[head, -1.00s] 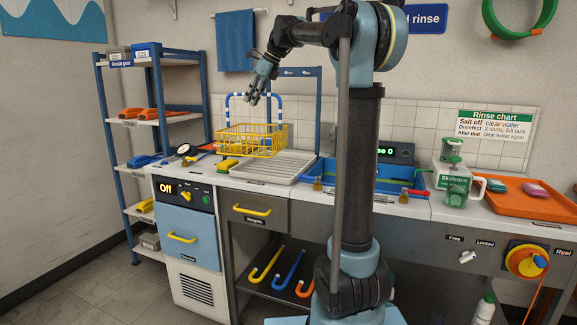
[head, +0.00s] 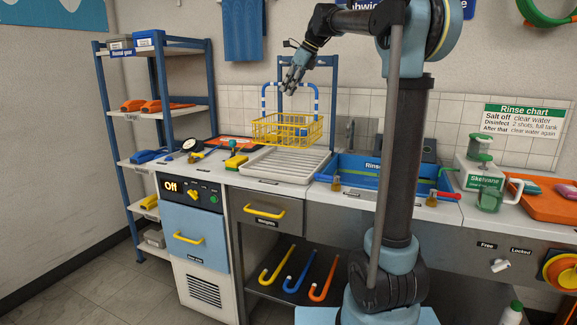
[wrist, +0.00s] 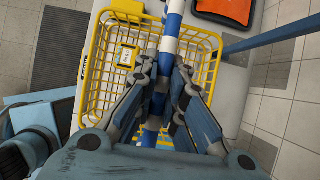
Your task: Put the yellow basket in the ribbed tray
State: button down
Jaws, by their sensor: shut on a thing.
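The yellow wire basket (head: 262,131) hangs level by its blue-and-white striped handle (head: 265,99). In the head view it appears over the back part of the pale ribbed tray (head: 283,166); I cannot tell the exact gap beneath it. My gripper (head: 292,88) points down and is shut on the top of the handle. In the wrist view the fingers (wrist: 160,90) close around the striped bar (wrist: 171,35), with the basket's yellow rim (wrist: 88,62) below. The fingers hide part of the basket there.
A blue sink (head: 350,165) adjoins the tray on the right. A blue frame (head: 333,105) stands behind. An orange tray (head: 545,205) is far right.

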jog(key=shift+f, duration=0.1)
jog(key=shift+f, duration=4.9)
jog(key=c, duration=1.7)
grip_release()
jog(key=v, duration=1.2)
jog(key=shift+s, duration=0.1)
